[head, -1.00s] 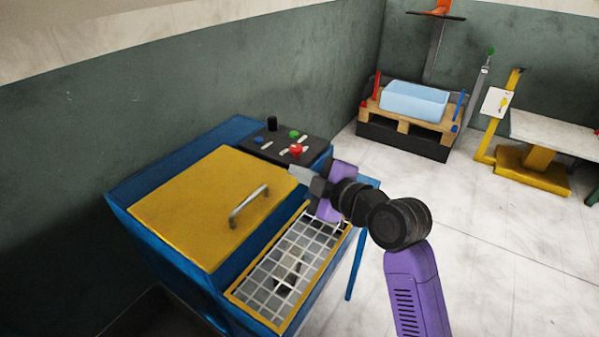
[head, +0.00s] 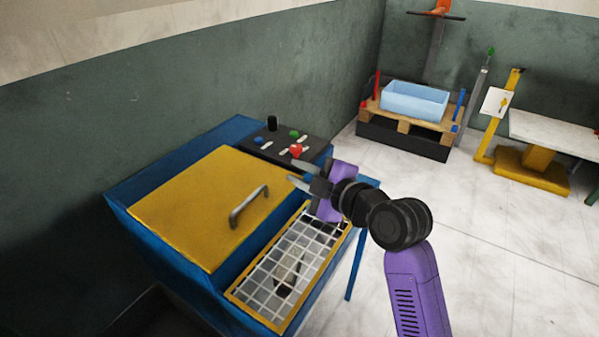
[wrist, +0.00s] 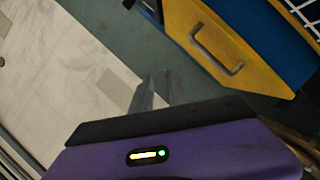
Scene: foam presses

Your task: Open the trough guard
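A blue machine (head: 245,262) has a yellow-framed wire mesh guard (head: 238,292) lying flat over its front trough, with something pale and dark visible beneath. Behind it is a shut yellow lid (head: 190,205) with a grey bar handle (head: 236,212). The handle also shows in the wrist view (wrist: 215,48), with a corner of white mesh (wrist: 304,12) at top right. My gripper (head: 292,171) is open and empty, above the machine's right side near the lid's right corner and the control panel. It touches neither handle nor mesh as far as I can see.
A dark control panel (head: 270,151) with a red button (head: 296,150) and other knobs is just behind my gripper. A pallet with a light blue bin (head: 414,101) and a yellow stand (head: 530,172) are at the back right. The floor to the right is clear.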

